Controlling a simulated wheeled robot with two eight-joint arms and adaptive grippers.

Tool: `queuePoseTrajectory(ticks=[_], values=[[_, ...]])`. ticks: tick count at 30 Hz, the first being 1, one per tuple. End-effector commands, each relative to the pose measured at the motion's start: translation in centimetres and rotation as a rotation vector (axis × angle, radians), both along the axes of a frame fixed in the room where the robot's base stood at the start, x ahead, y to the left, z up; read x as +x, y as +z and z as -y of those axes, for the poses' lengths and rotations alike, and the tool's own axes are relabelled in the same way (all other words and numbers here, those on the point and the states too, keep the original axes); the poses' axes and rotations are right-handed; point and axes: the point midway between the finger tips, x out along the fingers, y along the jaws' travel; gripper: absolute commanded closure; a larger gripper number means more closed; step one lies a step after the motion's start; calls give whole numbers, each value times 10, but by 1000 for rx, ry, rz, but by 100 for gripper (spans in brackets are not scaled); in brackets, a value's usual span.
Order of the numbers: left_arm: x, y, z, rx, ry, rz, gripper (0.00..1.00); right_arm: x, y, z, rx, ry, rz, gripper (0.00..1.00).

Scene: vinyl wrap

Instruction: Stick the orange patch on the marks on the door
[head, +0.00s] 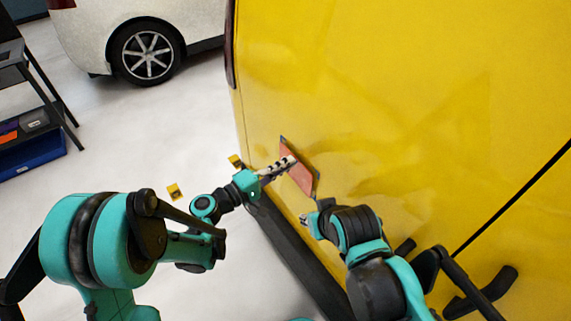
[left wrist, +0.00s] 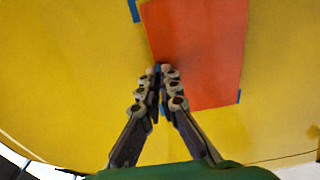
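The orange patch (head: 301,178) lies against the yellow door (head: 400,110), with dark blue marks (head: 283,140) at its corners. In the left wrist view the patch (left wrist: 205,50) looks flat, with blue marks (left wrist: 132,10) at its upper left and lower right (left wrist: 238,96). My left gripper (head: 289,161) reaches over the patch; its fingertips (left wrist: 162,70) are together at the patch's left edge. I cannot tell whether they pinch the edge or only touch the surface. My right gripper (head: 304,219) is below the patch, close to the door; its fingers are mostly hidden.
Small yellow-and-dark pieces (head: 175,191) show at the left, beyond my left arm. A dark sill (head: 295,255) runs along the door's lower edge. A white car (head: 150,45) and a dark rack with a blue bin (head: 32,155) stand farther left. Open pale floor lies between.

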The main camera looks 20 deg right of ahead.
Motion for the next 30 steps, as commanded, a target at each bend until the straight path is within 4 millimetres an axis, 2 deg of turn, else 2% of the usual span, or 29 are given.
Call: queuePoseTrajectory(ticks=[30], values=[[4,0,10,0,0,0,100,0,-1,0,0,0,0,71]])
